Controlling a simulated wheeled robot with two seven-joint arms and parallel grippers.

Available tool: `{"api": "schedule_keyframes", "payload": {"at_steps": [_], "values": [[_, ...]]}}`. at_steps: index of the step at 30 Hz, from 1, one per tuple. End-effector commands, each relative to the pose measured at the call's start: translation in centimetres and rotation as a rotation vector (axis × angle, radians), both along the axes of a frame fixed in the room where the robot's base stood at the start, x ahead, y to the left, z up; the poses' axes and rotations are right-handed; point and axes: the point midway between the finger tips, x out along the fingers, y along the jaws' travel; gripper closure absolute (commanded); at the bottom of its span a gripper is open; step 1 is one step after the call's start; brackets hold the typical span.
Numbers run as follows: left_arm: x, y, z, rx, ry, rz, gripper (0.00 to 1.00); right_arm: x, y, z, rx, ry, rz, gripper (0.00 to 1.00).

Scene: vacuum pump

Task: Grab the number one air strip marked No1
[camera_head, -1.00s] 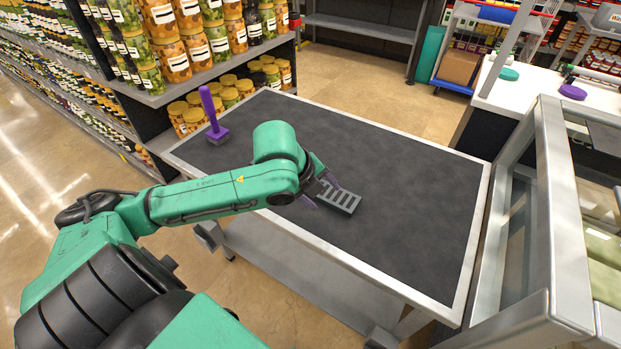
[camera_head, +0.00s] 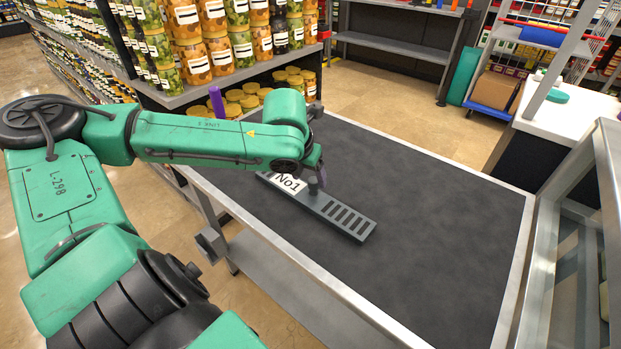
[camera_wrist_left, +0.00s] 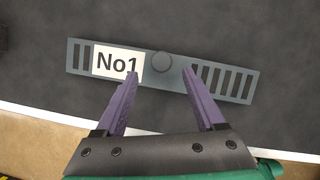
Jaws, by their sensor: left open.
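The air strip (camera_head: 340,212) is a long grey bar with slots, a white No1 label (camera_head: 288,182) and a round knob (camera_head: 313,186). It lies on the dark table top near the front left edge. My left gripper (camera_head: 317,174) is over the strip by the knob, partly hidden by its own arm. In the left wrist view the strip (camera_wrist_left: 222,82) runs across the picture. The purple fingers of the left gripper (camera_wrist_left: 159,76) are open, with the knob (camera_wrist_left: 162,62) between and just beyond their tips; no contact shows. My right gripper is not in view.
The table (camera_head: 430,190) is clear to the right of the strip. A purple-handled tool (camera_head: 216,101) stands at the far left, mostly hidden by my arm. Shelves of jars (camera_head: 205,40) stand behind. A grey metal frame (camera_head: 575,230) is at the right.

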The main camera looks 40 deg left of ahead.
Motion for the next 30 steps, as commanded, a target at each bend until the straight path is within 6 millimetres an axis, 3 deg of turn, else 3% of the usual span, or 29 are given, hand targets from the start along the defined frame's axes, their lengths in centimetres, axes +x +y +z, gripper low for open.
{"api": "schedule_keyframes", "payload": {"at_steps": [9, 17, 18, 23, 24, 30], "values": [[1.6, 0.3, -3.9, 0.000, 0.005, 0.004, 0.29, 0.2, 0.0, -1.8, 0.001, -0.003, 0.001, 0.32], [1.9, 0.3, -4.0, -0.001, 0.001, 0.002, 0.29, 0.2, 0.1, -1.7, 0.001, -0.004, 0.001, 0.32], [1.9, 0.3, -4.0, -0.001, 0.001, 0.002, 0.33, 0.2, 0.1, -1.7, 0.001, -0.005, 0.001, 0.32], [1.9, 0.3, -4.0, -0.001, 0.001, 0.002, 0.94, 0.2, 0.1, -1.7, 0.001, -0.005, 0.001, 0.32], [1.9, 0.3, -4.0, -0.001, 0.001, 0.003, 1.00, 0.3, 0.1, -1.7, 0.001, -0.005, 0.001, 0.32], [2.0, 0.3, -3.9, 0.000, -0.001, 0.002, 1.00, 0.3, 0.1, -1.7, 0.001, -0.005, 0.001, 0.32]]}}
